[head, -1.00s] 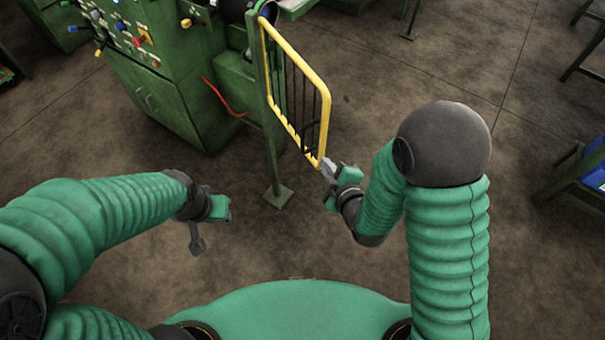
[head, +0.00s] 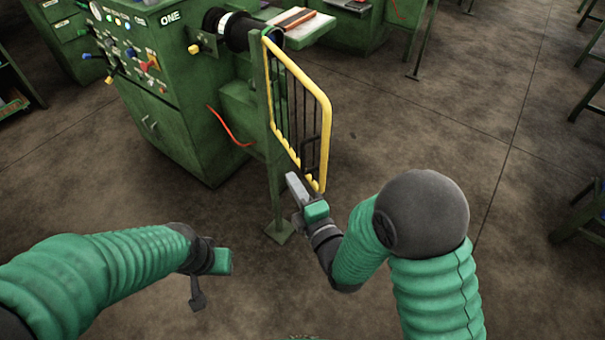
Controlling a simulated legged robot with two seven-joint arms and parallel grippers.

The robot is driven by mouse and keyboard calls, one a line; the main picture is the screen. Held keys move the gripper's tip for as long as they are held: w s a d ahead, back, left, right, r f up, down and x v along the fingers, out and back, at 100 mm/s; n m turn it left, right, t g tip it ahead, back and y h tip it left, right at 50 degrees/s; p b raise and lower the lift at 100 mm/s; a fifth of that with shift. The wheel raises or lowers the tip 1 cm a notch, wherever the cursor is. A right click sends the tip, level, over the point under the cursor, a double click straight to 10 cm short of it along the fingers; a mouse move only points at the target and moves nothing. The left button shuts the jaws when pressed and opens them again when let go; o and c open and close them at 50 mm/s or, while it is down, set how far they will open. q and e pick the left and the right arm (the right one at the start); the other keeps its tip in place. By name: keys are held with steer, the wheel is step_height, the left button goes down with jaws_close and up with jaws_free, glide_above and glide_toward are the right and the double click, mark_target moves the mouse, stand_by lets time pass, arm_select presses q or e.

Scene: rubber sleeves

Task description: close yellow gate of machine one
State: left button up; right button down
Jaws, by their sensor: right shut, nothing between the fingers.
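The yellow gate (head: 328,128) stands swung out from its green post (head: 268,150), in front of machine one (head: 170,85), which bears the label ONE. The gate has a yellow frame with dark bars. My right gripper (head: 293,182) is shut and empty. It is at the gate's lower edge, left of its bottom outer corner; I cannot tell whether it touches the frame. My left gripper (head: 198,303) hangs low at the left, apart from the gate; its fingers are too small and dark to read.
A green foot plate (head: 279,231) holds the post on the floor. An orange hose (head: 230,127) hangs on the machine's side. A light shelf (head: 300,28) with a brown item lies behind the gate. The floor right of the gate is clear.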

steer(key=w, duration=0.1)
steer(key=w+d, duration=0.1)
steer(key=w, duration=0.3)
steer(key=shift+d+p, duration=0.3)
steer(key=shift+p, duration=0.1)
steer(key=shift+w+d, duration=0.1)
steer(key=shift+w, duration=0.05)
